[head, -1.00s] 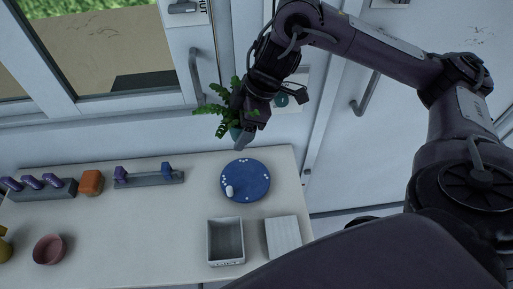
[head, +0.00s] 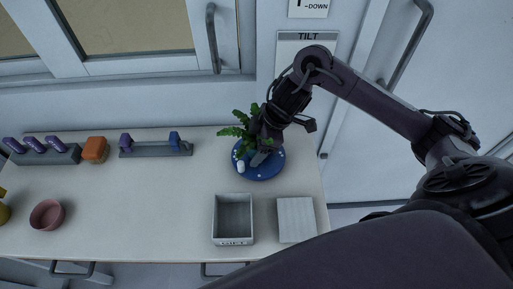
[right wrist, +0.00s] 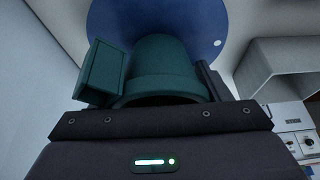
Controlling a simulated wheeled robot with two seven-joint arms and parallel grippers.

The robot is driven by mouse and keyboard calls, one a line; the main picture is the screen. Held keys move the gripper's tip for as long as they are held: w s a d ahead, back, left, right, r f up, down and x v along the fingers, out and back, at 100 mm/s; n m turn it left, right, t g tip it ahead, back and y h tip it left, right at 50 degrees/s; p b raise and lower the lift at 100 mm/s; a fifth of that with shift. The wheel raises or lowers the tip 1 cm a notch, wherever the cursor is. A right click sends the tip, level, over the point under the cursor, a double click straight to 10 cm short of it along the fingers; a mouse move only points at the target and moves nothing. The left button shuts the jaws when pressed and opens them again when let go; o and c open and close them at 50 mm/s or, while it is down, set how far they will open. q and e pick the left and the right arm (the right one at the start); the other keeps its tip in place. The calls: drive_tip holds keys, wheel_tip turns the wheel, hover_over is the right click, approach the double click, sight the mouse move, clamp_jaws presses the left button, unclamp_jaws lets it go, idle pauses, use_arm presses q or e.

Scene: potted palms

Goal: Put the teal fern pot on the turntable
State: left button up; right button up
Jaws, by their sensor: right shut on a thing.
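The fern's green leaves (head: 238,130) show in the head view beside my right gripper (head: 260,156), over the blue turntable (head: 270,174). In the right wrist view the teal fern pot (right wrist: 162,66) sits between the two fingers of my right gripper (right wrist: 158,85), which is shut on it. The blue turntable (right wrist: 108,22) shows beyond the pot there. I cannot tell whether the pot's base touches the turntable. In the head view the gripper and leaves hide most of the pot. My left gripper is not in view.
A small white piece (head: 240,168) lies on the turntable's left part, close to the gripper. A grey open box (head: 233,218) and a pale ribbed block (head: 296,220) are nearer the front. An orange block (head: 95,149) and a pink bowl (head: 47,214) are at left. The middle-left counter is clear.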

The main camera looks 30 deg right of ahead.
drive_tip(key=shift+f, duration=0.35)
drive_tip(key=shift+f, duration=0.1)
drive_tip(key=o, duration=1.1)
drive_tip(key=shift+c, duration=0.2)
drive_tip(key=shift+d+r, duration=0.1)
drive_tip(key=shift+r, duration=0.2)
drive_tip(key=p+v, duration=0.2)
drive_tip(key=v, duration=0.9)
drive_tip(key=shift+r+p, duration=0.25)
drive_tip(key=shift+p, duration=0.05)
drive_tip(key=shift+s+d, duration=0.1)
drive_tip(key=shift+s, duration=0.05)
